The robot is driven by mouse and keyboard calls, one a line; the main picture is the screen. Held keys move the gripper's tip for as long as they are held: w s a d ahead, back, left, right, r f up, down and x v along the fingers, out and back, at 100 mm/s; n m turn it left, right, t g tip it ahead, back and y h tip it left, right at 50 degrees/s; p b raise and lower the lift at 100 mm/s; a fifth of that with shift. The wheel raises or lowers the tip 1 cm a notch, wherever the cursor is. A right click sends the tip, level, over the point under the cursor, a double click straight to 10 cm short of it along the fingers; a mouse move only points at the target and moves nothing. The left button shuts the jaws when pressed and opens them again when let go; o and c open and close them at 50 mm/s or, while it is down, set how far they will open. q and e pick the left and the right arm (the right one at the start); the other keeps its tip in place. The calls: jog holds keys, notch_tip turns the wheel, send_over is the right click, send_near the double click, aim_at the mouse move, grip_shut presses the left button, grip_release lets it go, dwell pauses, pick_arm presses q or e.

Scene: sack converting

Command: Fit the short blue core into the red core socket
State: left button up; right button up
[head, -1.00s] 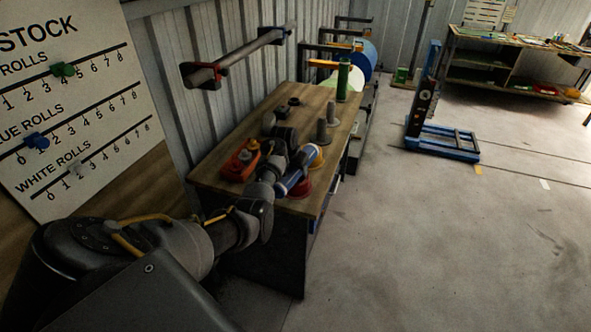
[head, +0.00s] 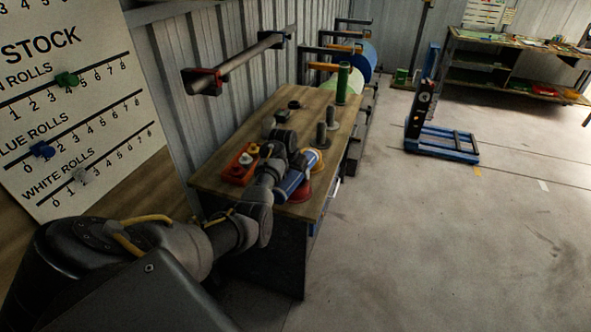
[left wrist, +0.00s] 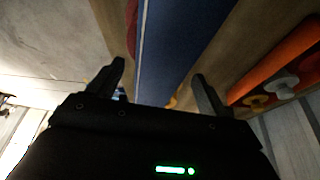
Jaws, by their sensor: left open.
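The short blue core (head: 296,176) lies tilted over the near end of the workbench, its light end toward the upper right in the head view. It runs large between the fingers in the left wrist view (left wrist: 182,40). My left gripper (left wrist: 157,90) is open, its fingers apart on either side of the core. My wrist hides part of the core in the head view. The red core socket (head: 301,194) is beside and partly behind the core. Whether the core touches it, I cannot tell. A bit of red shows left of the core in the left wrist view. My right gripper is not in view.
A yellow base (head: 318,167) is close behind the core. Two grey posts (head: 320,136) and an upright green core (head: 343,83) stand farther along the bench. An orange-red tray with knobs (head: 240,163) lies left of my wrist.

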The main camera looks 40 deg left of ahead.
pick_arm(q)
jog(key=p+v, duration=0.8)
jog(key=shift+w+p, duration=0.15)
jog(key=shift+p, duration=0.2)
jog(key=shift+r, duration=0.15)
jog(key=shift+v, duration=1.15)
jog(key=shift+s, duration=0.2)
